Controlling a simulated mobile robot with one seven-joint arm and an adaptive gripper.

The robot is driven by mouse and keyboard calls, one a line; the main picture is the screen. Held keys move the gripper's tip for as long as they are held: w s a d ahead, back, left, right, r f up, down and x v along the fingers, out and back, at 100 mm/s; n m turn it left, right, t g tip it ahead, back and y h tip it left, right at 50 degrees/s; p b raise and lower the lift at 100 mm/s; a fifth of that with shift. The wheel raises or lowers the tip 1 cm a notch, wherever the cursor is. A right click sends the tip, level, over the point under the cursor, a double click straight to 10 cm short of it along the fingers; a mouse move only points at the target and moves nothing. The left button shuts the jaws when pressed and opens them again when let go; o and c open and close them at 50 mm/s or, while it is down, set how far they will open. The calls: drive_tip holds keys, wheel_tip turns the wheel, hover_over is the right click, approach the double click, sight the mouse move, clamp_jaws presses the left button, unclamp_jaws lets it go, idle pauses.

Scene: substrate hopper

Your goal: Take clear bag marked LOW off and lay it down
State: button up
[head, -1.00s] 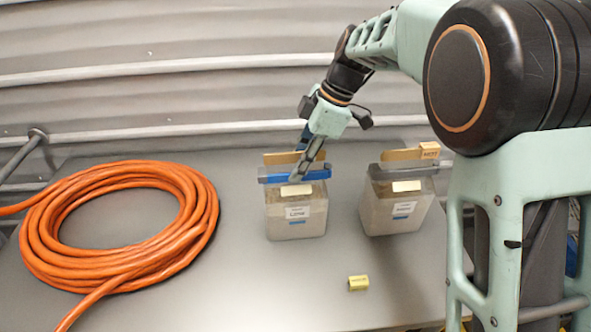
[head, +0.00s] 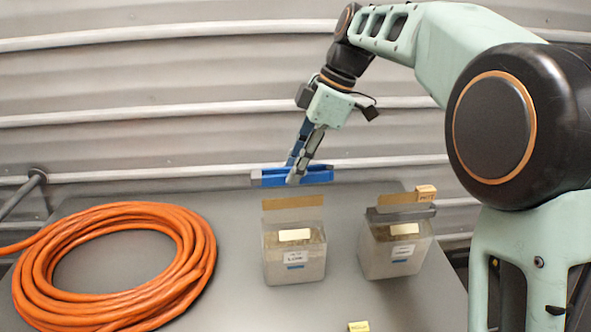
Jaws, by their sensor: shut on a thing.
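That bag stands upright on the table, filled with pale brownish material. Its flat top rises to a tan strip, with a visible gap below the clip. Its front label is too blurred to read surely. The right clear bag (head: 380,254) stands beside it, with a dark grey bar clip (head: 385,216) across its top.
A small orange-tan block (head: 426,193) sits at the right bag's top. A coiled orange hose (head: 40,290) covers the left of the grey table (head: 235,305). A small yellow block (head: 358,326) lies near the front. Bare table lies between hose and bags.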

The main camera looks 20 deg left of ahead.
wheel_tip(320, 180, up, 5)
drive_tip(key=p, duration=0.4)
idle(0.3)
drive_tip(key=s+d+f+n+g+h+b, duration=0.1)
drive_tip(key=s+d+f+n+h+b, duration=0.25)
drive_tip(key=s+f+n+b, duration=0.6)
drive_tip(key=s+d+f+n+g+h+b, duration=0.15)
drive_tip(key=s+d+f+n+b, duration=0.3)
drive_tip(key=s+f+n, duration=1)
drive_tip(key=a+f+m, duration=0.2)
drive_tip(key=a, duration=0.1)
drive_tip(key=w+a+f+m+p, duration=0.1)
drive_tip(key=a+f+m, duration=0.1)
drive_tip(key=a, duration=0.2)
drive_tip(key=a+f+m+h, duration=0.1)
drive_tip(key=a+f+m, duration=0.1)
drive_tip(key=a, duration=0.1)
drive_tip(key=shift+w+a+t+p, duration=0.3)
drive_tip(key=shift+a+t+p, duration=0.05)
drive_tip(key=shift+a+p, duration=0.05)
drive_tip(key=shift+w+a+f, duration=0.25)
drive_tip(key=shift+a+f, duration=0.2)
drive_tip(key=shift+f, duration=1.8)
